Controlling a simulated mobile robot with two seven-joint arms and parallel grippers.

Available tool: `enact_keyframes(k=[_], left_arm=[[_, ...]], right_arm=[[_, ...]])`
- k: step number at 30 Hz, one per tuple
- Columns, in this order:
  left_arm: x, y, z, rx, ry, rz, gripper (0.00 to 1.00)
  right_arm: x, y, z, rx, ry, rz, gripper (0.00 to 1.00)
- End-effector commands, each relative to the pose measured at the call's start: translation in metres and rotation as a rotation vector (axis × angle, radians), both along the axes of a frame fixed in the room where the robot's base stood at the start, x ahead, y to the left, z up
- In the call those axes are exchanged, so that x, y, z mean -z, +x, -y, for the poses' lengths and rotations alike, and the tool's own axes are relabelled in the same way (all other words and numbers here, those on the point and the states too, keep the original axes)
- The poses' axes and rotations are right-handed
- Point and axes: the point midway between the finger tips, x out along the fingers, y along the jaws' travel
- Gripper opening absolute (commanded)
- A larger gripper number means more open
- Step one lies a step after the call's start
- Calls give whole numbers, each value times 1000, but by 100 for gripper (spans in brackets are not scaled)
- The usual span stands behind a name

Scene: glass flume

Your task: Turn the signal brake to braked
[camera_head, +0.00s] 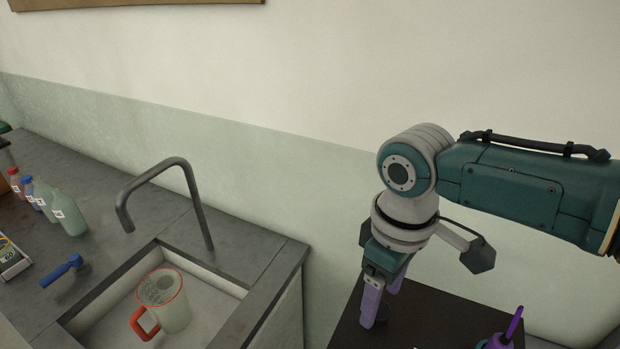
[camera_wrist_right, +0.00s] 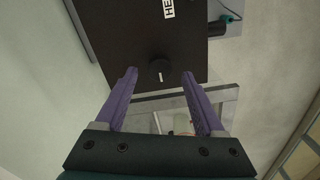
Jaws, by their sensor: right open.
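A round black knob (camera_wrist_right: 160,70) with a short white mark sits on a dark box (camera_wrist_right: 125,30); I take it for the signal brake, though no name or braked mark is readable. My right gripper (camera_wrist_right: 159,76) is open, with the knob showing between its purple fingertips and no clear contact. In the head view my right gripper (camera_head: 383,298) points down over the dark box (camera_head: 445,318), and the knob is mostly hidden behind a finger.
A sink (camera_head: 205,293) holds a jug (camera_head: 170,307) with a red rim, under a grey tap (camera_head: 195,200). Bottles (camera_head: 70,215) and a blue tool (camera_head: 62,270) stand or lie on the left counter.

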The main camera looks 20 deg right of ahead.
Motion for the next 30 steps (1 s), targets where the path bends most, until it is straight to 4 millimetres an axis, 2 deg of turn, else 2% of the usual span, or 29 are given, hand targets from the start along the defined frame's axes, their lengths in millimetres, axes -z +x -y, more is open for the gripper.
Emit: enact_keyframes(k=[1, 6, 13, 18, 30], left_arm=[[-3, 0, 0, 0, 0, 0, 50], [-4, 0, 0, 0, 0, 0, 50], [-1, 0, -1, 4, 5, 1, 50], [-1, 0, -2, 6, 9, 0, 50], [-1, 0, -3, 6, 10, 1, 50]], right_arm=[[-11, 1, 1, -1, -1, 4, 71], [-42, 1, 0, -1, 0, 4, 71], [-72, 1, 0, 0, 0, 3, 71], [-78, 0, 0, 0, 0, 0, 71], [-77, -1, -1, -1, 1, 0, 71]])
